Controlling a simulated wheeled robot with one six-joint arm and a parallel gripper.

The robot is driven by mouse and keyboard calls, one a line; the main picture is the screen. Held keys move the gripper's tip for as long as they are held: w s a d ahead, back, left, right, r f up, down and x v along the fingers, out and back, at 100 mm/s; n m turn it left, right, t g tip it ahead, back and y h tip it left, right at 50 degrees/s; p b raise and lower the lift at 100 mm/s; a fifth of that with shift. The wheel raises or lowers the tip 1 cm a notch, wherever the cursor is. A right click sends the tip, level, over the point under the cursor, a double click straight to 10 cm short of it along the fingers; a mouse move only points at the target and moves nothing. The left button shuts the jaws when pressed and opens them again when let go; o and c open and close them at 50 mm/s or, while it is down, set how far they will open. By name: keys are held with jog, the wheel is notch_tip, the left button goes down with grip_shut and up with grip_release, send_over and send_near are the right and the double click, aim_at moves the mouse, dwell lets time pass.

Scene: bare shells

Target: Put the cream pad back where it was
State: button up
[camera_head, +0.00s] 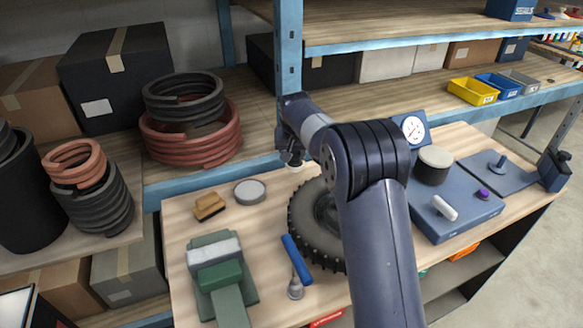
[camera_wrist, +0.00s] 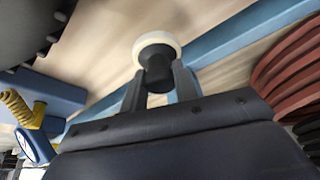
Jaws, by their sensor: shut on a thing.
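My gripper (camera_wrist: 158,80) is shut on the black stem of a round cream pad (camera_wrist: 152,41). The fingers stand on either side of the stem, and the cream disc sticks out beyond the fingertips. In the head view my gripper (camera_head: 292,157) is near the back edge of the workbench, behind the tyre, with a sliver of the cream pad (camera_head: 294,166) showing beneath it. I cannot tell whether the pad touches the bench. A black cylinder with a cream top (camera_head: 434,157) stands on the blue-grey tray (camera_head: 432,225) at the right.
The tyre (camera_head: 300,217) lies mid-bench, partly hidden by my arm. A grey round lid (camera_head: 250,192), a brush (camera_head: 209,206), a green vice (camera_head: 220,278) and a blue-handled tool (camera_head: 297,258) are left of it. The blue shelf edge (camera_head: 215,178) runs behind; red coils (camera_head: 190,148) sit on that shelf.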

aim_at(295, 164)
jog(key=shift+f+p, duration=0.3)
jog(key=shift+f, duration=2.35)
jog(key=o, duration=0.9)
jog(key=shift+r, duration=0.25)
jog(key=b+v, duration=0.2)
jog(key=v, duration=0.9)
jog(key=shift+s+r, duration=0.2)
jog(key=shift+r, duration=0.15)
jog(key=p+x, duration=0.2)
jog(key=x, duration=1)
jog(key=shift+f, duration=0.3)
jog(key=shift+r, duration=1.85)
